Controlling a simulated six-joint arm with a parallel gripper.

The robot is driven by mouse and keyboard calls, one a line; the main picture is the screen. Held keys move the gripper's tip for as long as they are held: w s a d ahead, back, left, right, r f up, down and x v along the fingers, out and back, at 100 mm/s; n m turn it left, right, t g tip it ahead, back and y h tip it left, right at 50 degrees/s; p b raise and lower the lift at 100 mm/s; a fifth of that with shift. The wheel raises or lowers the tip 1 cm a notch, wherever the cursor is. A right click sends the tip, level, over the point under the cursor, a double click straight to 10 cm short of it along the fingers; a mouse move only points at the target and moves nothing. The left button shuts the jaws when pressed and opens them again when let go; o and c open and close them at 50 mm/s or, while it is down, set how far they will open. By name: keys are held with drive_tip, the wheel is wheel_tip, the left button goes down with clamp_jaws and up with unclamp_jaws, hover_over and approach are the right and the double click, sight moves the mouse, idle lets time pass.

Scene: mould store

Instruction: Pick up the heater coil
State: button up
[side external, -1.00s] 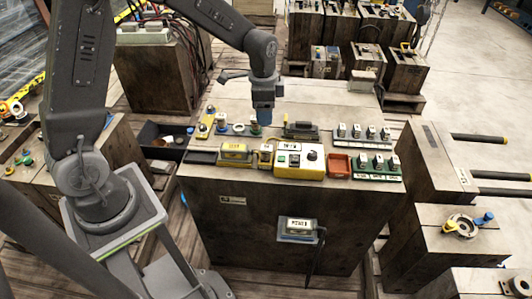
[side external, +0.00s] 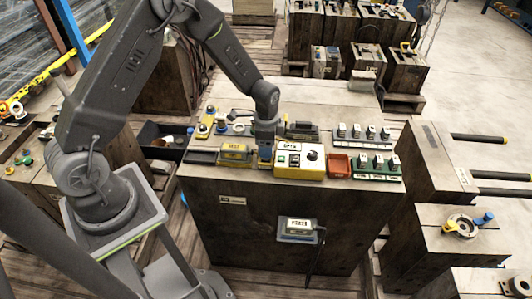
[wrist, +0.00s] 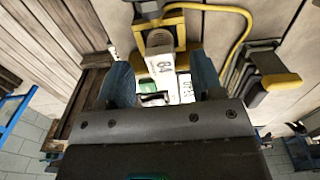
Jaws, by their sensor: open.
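My gripper (side external: 265,155) is low over the front of the wooden block, between a yellow labelled box (side external: 236,152) and a yellow-and-white control box (side external: 299,160). In the wrist view my gripper (wrist: 163,84) shows two blue fingers spread apart. I cannot tell whether the fingers touch anything. I cannot pick out the heater coil for certain; the gripper hides part of the spot below it.
A red-brown tray (side external: 339,164) and a green rack of several labelled pieces (side external: 377,168) stand to the right. A dark bin (side external: 163,139) is at the left of the block. The block's back surface is mostly clear.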

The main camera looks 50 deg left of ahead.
drive_tip(key=shift+a+f, duration=0.1)
drive_tip(key=shift+f, duration=1.8)
clamp_jaws()
drive_tip(key=shift+r, duration=0.15)
